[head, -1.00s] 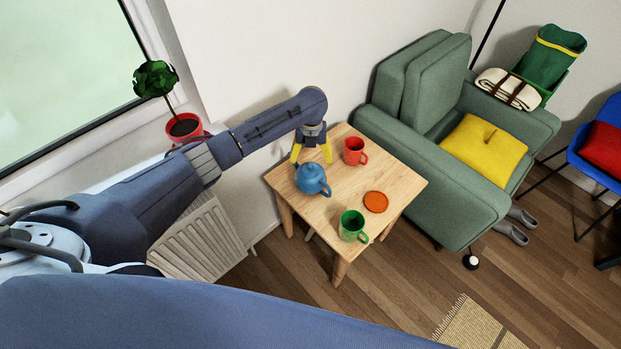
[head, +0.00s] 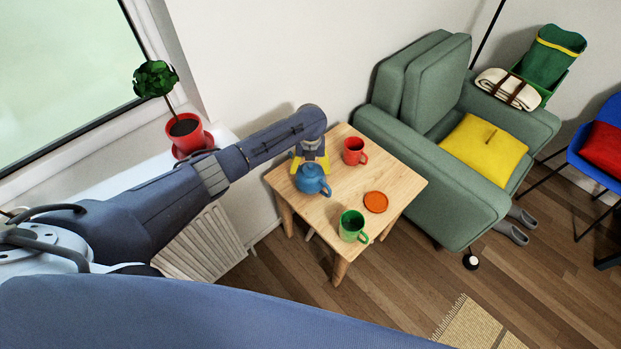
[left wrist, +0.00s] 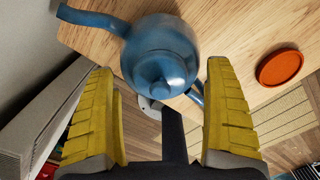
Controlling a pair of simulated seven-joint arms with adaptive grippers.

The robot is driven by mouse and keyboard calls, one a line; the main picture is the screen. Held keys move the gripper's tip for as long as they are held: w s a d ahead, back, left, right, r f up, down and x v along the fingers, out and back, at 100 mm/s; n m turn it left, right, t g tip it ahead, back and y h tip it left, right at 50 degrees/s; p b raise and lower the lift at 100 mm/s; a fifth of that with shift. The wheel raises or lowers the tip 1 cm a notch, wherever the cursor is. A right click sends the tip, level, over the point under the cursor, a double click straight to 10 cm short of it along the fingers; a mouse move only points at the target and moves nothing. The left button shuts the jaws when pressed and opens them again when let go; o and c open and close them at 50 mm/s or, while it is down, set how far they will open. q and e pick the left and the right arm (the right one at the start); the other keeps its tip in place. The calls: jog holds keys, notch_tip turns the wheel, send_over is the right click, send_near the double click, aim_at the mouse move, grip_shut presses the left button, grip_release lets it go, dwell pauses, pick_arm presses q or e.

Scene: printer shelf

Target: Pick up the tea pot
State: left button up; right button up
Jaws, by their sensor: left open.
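The blue tea pot (head: 312,180) stands upright on the small wooden table, near its left corner. In the left wrist view the tea pot (left wrist: 160,60) shows from above, with its lid knob, its spout to the upper left and its handle to the lower right. My right gripper is not in view.
On the wooden table (head: 400,184) are a red mug (head: 354,151), a green mug (head: 352,226) and an orange coaster (head: 375,202). A green armchair (head: 455,205) stands close on the right. A potted plant (head: 187,133) is on the sill beside my left arm.

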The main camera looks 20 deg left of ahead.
pick_arm(q)
jog(key=shift+s, duration=0.1)
grip_shut()
dwell(0.4)
